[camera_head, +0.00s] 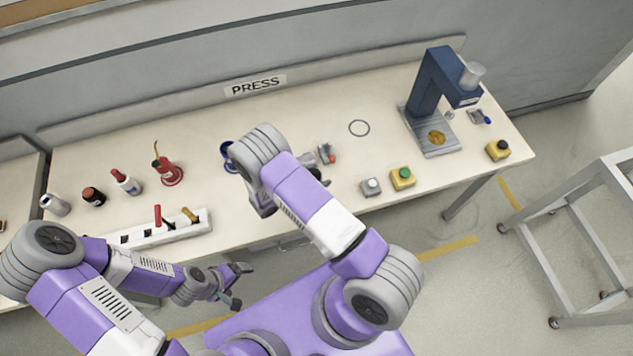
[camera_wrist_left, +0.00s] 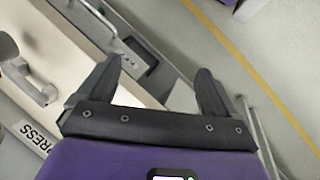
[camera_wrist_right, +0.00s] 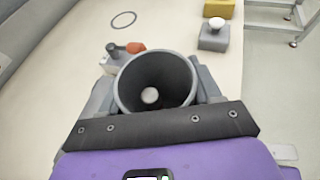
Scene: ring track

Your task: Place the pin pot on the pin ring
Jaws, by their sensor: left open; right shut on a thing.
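The grey pin pot (camera_wrist_right: 122,89) is between the fingers of my right gripper (camera_wrist_right: 154,92) in the right wrist view. Its open mouth faces that camera, and a pale round spot shows inside. In the head view my right gripper (camera_head: 317,174) is mostly hidden behind my right arm, near the table's front, and I cannot make out the pot there. A thin dark ring (camera_head: 359,121), which looks like the pin ring, lies empty on the table; it also shows in the right wrist view (camera_wrist_right: 123,12). My left gripper (camera_head: 238,284) is open and empty, in front of the table.
A small grey block with an orange-red part (camera_head: 327,153) lies between the pot and the ring. A grey button box (camera_head: 371,187) and a yellow button box (camera_head: 402,179) stand at the front edge. A blue press (camera_head: 428,85) stands at right. Bottles and a rack are at left.

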